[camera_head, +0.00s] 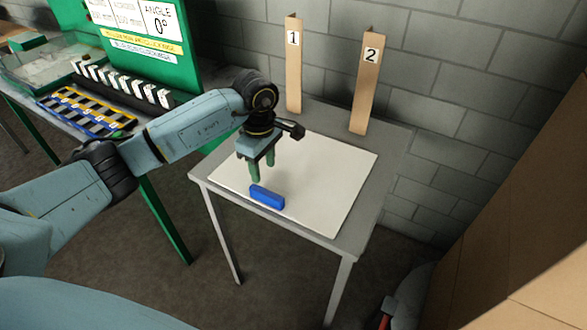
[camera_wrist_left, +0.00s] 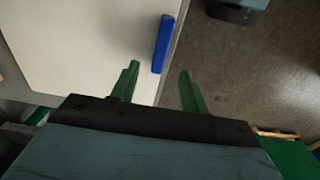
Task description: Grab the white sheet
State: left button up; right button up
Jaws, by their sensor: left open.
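The white sheet (camera_head: 325,180) lies flat on a small grey table (camera_head: 392,165). A blue block (camera_head: 267,197) sits at the sheet's front edge. My left gripper (camera_head: 262,172) is open and points down over the front left part of the sheet, close to the blue block. In the left wrist view, the sheet (camera_wrist_left: 85,40) fills the upper left. The blue block (camera_wrist_left: 162,44) lies along its edge there. The open fingers (camera_wrist_left: 158,86) appear on either side of that edge, with nothing between them. I cannot tell their exact height above the sheet. My right gripper is not in view.
A green machine (camera_head: 185,45) with a sign, white clamps (camera_head: 122,83) and a yellow-blue rack (camera_head: 85,110) stands at the left. Boards marked 1 (camera_head: 293,70) and 2 (camera_head: 366,85) lean on the grey wall behind the table. Cardboard-coloured panels (camera_head: 530,230) stand at the right.

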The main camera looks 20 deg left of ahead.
aim_at(266, 192)
pick_arm(q)
notch_tip(266, 192, down, 8)
jog(key=shift+s+d+f+p, duration=0.15)
jog(key=shift+f+p, duration=0.1)
jog(key=shift+p, duration=0.1)
grip_shut()
dwell(0.4)
